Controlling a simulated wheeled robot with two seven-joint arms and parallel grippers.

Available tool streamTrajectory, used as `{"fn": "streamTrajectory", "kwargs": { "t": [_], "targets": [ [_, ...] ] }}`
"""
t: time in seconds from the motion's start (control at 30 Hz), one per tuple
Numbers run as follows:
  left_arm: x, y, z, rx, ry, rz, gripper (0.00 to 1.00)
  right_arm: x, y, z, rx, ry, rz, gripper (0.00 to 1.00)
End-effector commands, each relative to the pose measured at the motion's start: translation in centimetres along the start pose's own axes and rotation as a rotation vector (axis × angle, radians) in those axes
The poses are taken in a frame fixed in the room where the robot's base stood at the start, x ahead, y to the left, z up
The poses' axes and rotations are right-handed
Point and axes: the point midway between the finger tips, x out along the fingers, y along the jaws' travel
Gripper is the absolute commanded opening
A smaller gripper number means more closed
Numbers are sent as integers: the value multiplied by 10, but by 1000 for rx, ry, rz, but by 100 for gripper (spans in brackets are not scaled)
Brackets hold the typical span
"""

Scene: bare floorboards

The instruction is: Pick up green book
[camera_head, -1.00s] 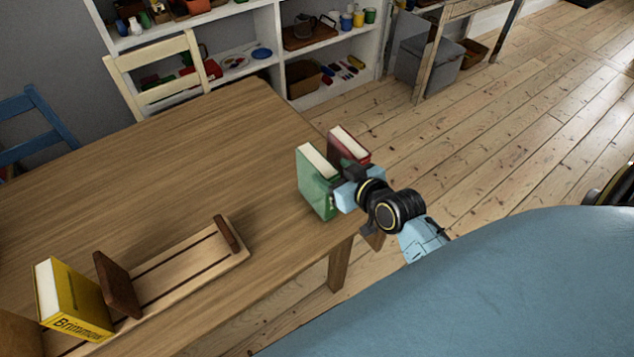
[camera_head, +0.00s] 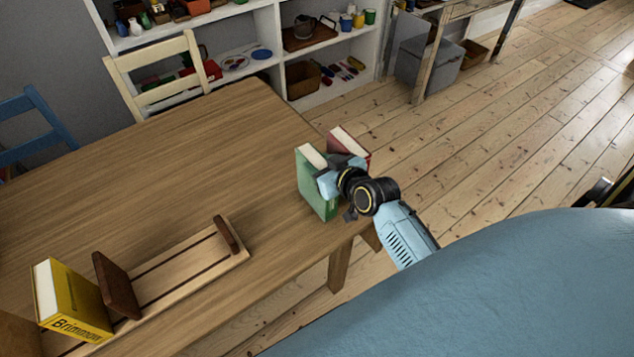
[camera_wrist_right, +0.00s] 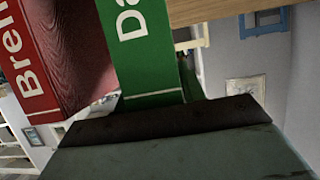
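The green book (camera_head: 317,190) stands upright near the right edge of the wooden table, its white page edges on top. My right gripper (camera_head: 331,180) is at the book's near right side, overlapping it in the head view. In the right wrist view the green spine (camera_wrist_right: 143,45) with white letters is close, and a dark gripper part (camera_wrist_right: 170,120) covers its lower end. Whether the fingers are closed on the book is hidden. My left gripper is not in view.
A red book (camera_head: 350,142) stands just behind the green one, also close in the wrist view (camera_wrist_right: 60,50). The table's middle (camera_head: 170,170) is clear.

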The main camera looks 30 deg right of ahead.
Motion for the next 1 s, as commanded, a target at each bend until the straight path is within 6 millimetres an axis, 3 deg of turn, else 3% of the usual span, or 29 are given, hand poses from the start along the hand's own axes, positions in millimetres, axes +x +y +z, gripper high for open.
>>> {"fn": "streamTrajectory", "kwargs": {
  "t": [0.03,0.3,0.77,1.0],
  "targets": [
    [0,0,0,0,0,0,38,0,0,0,0,0,0,33],
    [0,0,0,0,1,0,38,0,0,0,0,0,0,0],
    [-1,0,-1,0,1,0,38,-1,0,-5,-1,7,1,0],
    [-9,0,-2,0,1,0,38,-15,0,-40,-2,12,1,0]
  ]
}}
